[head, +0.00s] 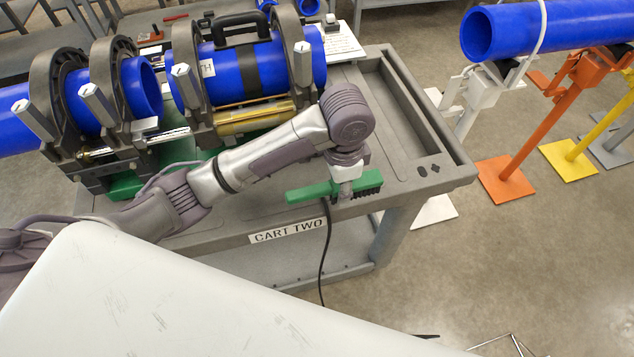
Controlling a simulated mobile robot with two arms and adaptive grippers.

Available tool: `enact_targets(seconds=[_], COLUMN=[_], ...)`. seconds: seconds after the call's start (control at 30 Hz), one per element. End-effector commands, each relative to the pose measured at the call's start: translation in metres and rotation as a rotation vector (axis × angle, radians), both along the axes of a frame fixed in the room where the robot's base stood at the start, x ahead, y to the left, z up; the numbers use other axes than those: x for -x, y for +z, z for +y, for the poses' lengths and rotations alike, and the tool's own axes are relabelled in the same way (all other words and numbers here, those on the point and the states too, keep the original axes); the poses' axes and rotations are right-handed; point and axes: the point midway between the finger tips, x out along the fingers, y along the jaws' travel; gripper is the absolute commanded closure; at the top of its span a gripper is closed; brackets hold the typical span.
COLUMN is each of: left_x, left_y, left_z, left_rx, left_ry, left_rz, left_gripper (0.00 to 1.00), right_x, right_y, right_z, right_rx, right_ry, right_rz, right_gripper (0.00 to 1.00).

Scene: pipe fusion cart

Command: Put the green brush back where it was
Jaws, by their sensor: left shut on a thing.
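The green brush (311,192) has a green handle pointing left and dark bristles at its right end. My left gripper (344,188) reaches down over the brush from above and is shut on it near the bristle end. The brush is at the front part of the grey cart (418,203), above the "CART TWO" label (287,231). I cannot tell whether it touches the cart top or hangs just above it. My right gripper is not in view.
A pipe fusion machine with clamps (180,75) and blue pipes (142,87) fills the cart's back left. A long recessed tray (408,105) runs along the right side. A black cable (325,250) hangs over the front edge. Pipe stands (540,150) are at right.

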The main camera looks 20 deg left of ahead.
Motion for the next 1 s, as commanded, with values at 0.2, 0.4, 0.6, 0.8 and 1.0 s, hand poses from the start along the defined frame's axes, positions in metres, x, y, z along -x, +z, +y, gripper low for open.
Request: enact_targets(seconds=[0.2, 0.4, 0.6, 0.8, 1.0], left_x=[-0.020, -0.044, -0.057, -0.058, -0.059], left_y=[-0.023, -0.050, -0.066, -0.084, -0.107], left_z=[0.035, 0.073, 0.094, 0.097, 0.097], left_rx=[-0.006, -0.004, -0.001, -0.001, -0.001], left_ry=[-0.004, -0.004, -0.009, -0.009, -0.009], left_rz=[0.003, 0.003, -0.001, 0.003, -0.001], left_gripper=[1.00, 1.00, 1.00, 1.00, 1.00], right_x=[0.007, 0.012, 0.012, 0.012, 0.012], right_y=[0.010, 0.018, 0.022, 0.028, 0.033], right_z=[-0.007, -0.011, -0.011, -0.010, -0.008], right_rx=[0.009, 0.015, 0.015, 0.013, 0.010], right_ry=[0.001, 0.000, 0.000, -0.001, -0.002], right_rz=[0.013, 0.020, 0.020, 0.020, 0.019], right_gripper=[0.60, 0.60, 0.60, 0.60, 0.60])
